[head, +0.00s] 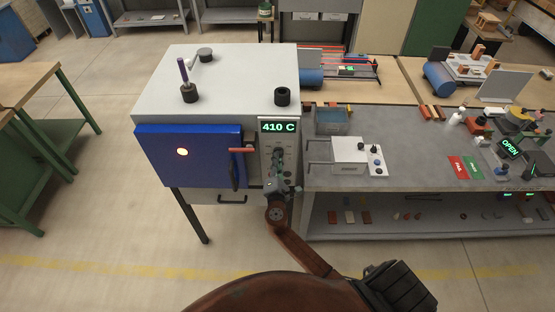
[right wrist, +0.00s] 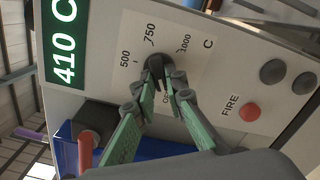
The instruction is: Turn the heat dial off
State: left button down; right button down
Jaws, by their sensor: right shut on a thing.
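The furnace (head: 225,80) is a pale grey box with a blue door (head: 190,160). Its display (head: 278,127) reads 410 C in green and also shows in the right wrist view (right wrist: 65,45). The heat dial (right wrist: 156,66) is a black knob on the pale control panel, with marks 500, 750 and 1000 around it. Lettering below the dial is partly covered by my fingers. My right gripper (right wrist: 160,88) is shut on the dial, with a green-sided finger at each side. In the head view the right gripper (head: 279,168) covers the dial. My left gripper is not in view.
A red button (right wrist: 249,111) marked FIRE and dark round knobs (right wrist: 273,72) sit beside the dial. A red-handled lever (head: 241,150) is by the door. A grey bench (head: 420,180) with a white device (head: 350,155) stands right of the furnace. The floor in front is clear.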

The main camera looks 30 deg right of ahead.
jog(key=shift+f, duration=0.1)
jog(key=c, duration=2)
grip_release()
jog(key=shift+o, duration=0.2)
jog(key=shift+s+a, duration=0.1)
jog(key=shift+s, duration=0.05)
jog(key=v, duration=1.1)
jog(key=shift+s+a, duration=0.3)
